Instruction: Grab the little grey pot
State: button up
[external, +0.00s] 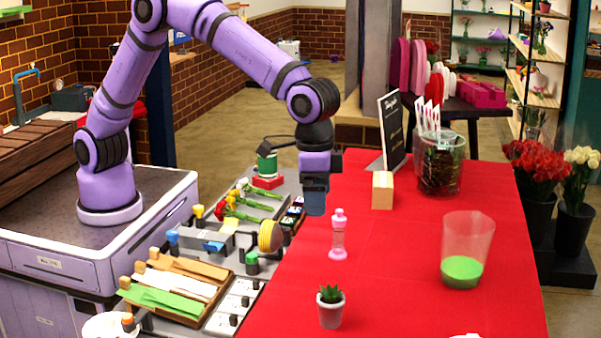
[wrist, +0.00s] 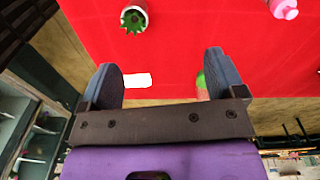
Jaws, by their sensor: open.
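The little grey pot (external: 329,315) holds a spiky green succulent and stands upright near the front left edge of the red table. In the wrist view the pot (wrist: 143,8) is at the top, seen from above, beyond my fingers. My gripper (external: 314,208) hangs above the left side of the table, behind and above the pot in the external view. In the wrist view my gripper (wrist: 165,74) has its two fingers wide apart with nothing held between them. It is not touching the pot.
A pink bottle (external: 338,238) stands between my gripper and the pot in the external view. A glass with green contents (external: 463,255) is to the right. A wooden block (external: 382,190) and chalkboard sign (external: 391,130) stand behind. The table's front middle is clear.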

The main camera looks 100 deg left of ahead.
send_over(332, 286)
jog(key=shift+g, duration=0.3)
jog(key=f, duration=0.5)
jog(key=s+f, duration=0.1)
jog(key=f, duration=0.2)
jog(key=shift+a+f, duration=0.2)
jog(key=shift+a, duration=0.1)
notch_tip(332, 286, down, 6)
jog(key=shift+r, duration=0.25)
jog(key=shift+w+d+f, duration=0.1)
jog(key=shift+w+f, duration=0.05)
jog(key=shift+f, duration=0.7)
jog(key=shift+w+d+f, duration=0.15)
jog(key=shift+f, duration=0.75)
jog(key=shift+w+d+f, duration=0.1)
jog(key=shift+w+f, duration=0.05)
jog(key=shift+f, duration=0.7)
jog(key=shift+c, duration=0.5)
jog(key=c, duration=1.1)
jog(key=shift+r, duration=0.15)
